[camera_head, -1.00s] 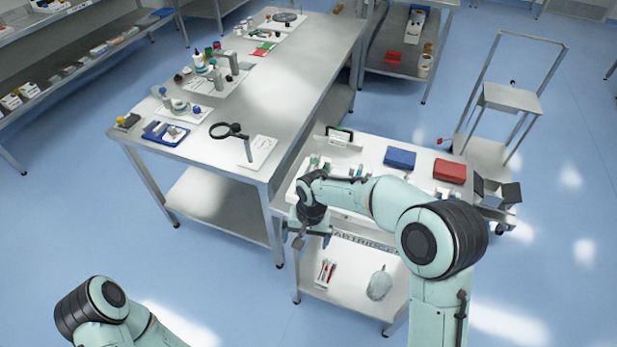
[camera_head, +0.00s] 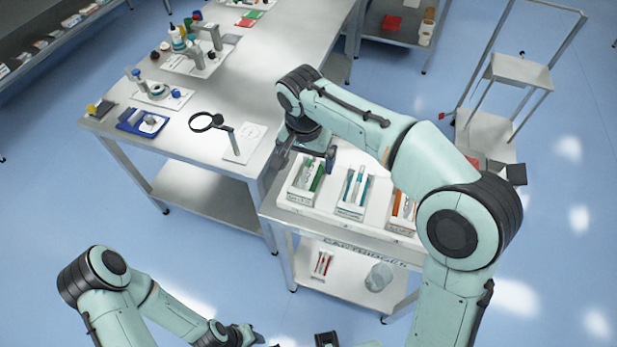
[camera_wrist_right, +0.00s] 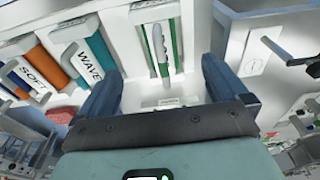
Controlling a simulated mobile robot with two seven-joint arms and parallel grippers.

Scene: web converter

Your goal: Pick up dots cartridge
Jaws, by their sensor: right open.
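The left box (camera_head: 300,197) holds green-and-white sticks, the middle one (camera_head: 352,208) teal ones, the right one (camera_head: 398,223) orange ones. In the right wrist view, labels read WAVE (camera_wrist_right: 90,66) by the teal and SOFT (camera_wrist_right: 34,77) by the orange. No DOTS label is legible; the green cartridge (camera_wrist_right: 174,40) has no readable name. My right gripper (camera_head: 306,156) is open just behind the left box; its fingers (camera_wrist_right: 162,72) flank the green cartridge's view. My left gripper (camera_head: 243,336) is partly cut off.
The large steel table (camera_head: 262,75) on the left carries a magnifier (camera_head: 208,122), a blue tray (camera_head: 142,122) and fixtures. The lower shelf (camera_head: 340,288) holds red sticks and a grey lump. A cart (camera_head: 490,135) stands right. My right arm hides the side table's far part.

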